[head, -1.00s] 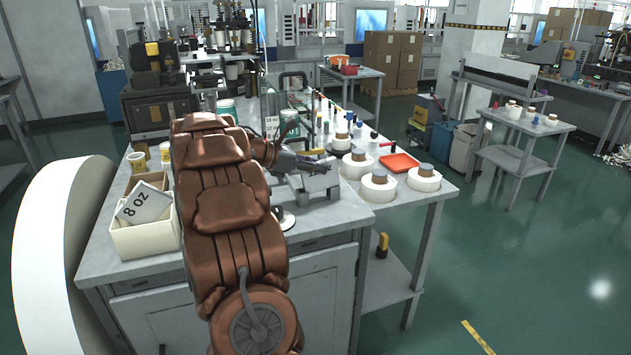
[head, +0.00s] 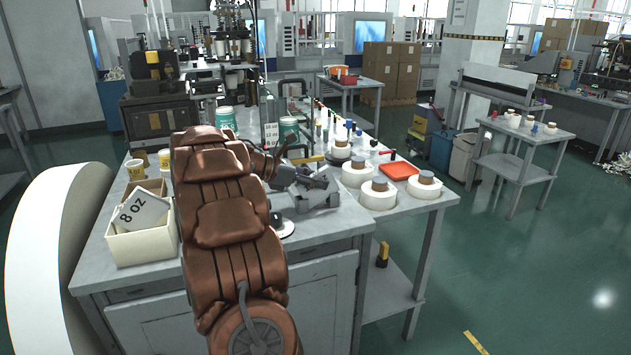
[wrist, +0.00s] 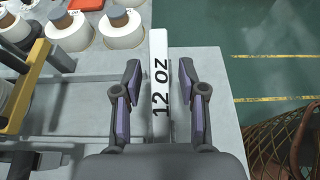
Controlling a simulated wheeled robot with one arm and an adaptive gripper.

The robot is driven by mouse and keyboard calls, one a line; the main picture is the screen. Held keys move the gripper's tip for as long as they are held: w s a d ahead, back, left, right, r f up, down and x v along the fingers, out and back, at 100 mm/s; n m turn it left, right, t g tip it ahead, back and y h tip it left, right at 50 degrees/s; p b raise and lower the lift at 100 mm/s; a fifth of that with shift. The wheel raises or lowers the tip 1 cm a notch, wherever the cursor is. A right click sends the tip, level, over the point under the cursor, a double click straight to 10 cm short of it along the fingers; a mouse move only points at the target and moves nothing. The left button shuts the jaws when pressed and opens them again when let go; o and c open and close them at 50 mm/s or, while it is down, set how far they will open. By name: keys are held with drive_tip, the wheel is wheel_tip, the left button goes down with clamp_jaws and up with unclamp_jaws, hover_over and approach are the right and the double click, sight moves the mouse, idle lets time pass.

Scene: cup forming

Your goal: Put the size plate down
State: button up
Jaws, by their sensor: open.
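In the wrist view, a white size plate (wrist: 159,60) marked "12 OZ" shows as a narrow strip at the grey table's edge, between the fingers of my gripper (wrist: 160,92). The fingers are open, with a visible gap on each side of the plate. In the head view, my gripper (head: 292,172) is low over the workbench, partly behind my arm, and I cannot make out the 12 OZ plate there. Another white size plate (head: 139,211) marked "8 OZ" leans in a cream bin (head: 145,246) at the bench's left.
White rolls (head: 378,196) and a red tray (head: 399,170) sit to the right.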

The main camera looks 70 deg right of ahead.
drive_tip(key=v, duration=1.2)
drive_tip(key=shift+b, duration=0.3)
